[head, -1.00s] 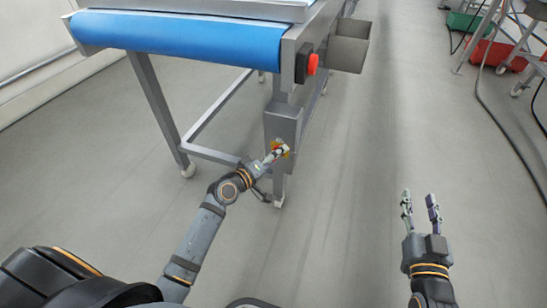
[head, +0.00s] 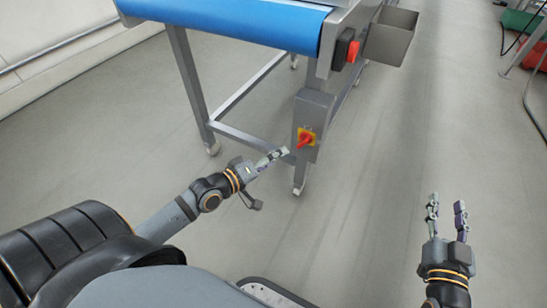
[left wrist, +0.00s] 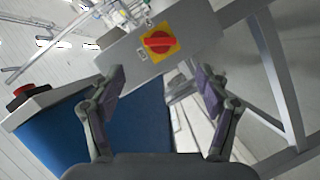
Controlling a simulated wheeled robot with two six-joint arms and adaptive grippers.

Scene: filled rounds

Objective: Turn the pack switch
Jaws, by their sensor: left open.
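The pack switch is a red rotary knob (head: 306,140) on a yellow plate, on the front of a grey box (head: 313,108) fixed to the conveyor's leg. In the left wrist view the red knob (left wrist: 158,42) lies crosswise on its yellow square, beyond the fingertips. My left gripper (head: 276,156) is just left of and below the switch in the head view, apart from it. Its fingers are open and empty in the left wrist view (left wrist: 160,85). My right gripper (head: 447,203) hangs over bare floor at the right, its two fingers apart with nothing between them.
The conveyor has a blue belt (head: 230,22) and a steel frame above the switch box. A red push button (head: 352,52) on a black housing sits higher up. A grey bin (head: 391,36) hangs beside it. The floor at centre right is clear.

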